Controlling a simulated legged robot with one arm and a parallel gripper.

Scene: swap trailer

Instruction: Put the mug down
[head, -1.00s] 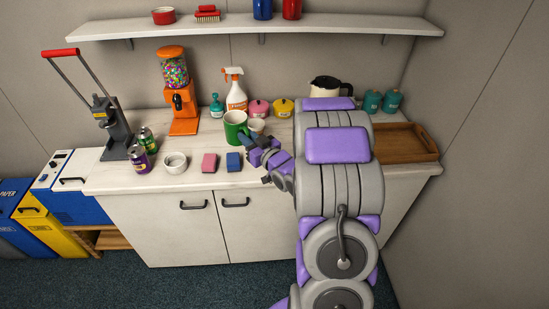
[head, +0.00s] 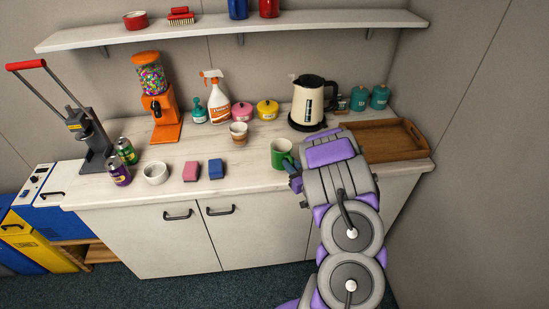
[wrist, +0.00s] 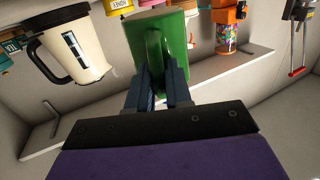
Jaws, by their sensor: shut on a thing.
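The green mug (head: 281,153) is at the front right of the white counter (head: 245,177) in the head view. My gripper (head: 292,168) is at its right side, with my arm hiding part of that area. In the wrist view my gripper (wrist: 164,85) has its two dark fingers shut on the handle of the green mug (wrist: 172,30). The wrist picture is upside down or strongly rolled. I cannot tell whether the mug's base touches the counter or hangs just above it.
A cream kettle (head: 310,100) stands behind the mug, and a wooden tray (head: 385,139) lies to the right. A striped cup (head: 239,134) and a blue sponge (head: 215,168) are to the left. Clear counter lies between the blue sponge and the mug.

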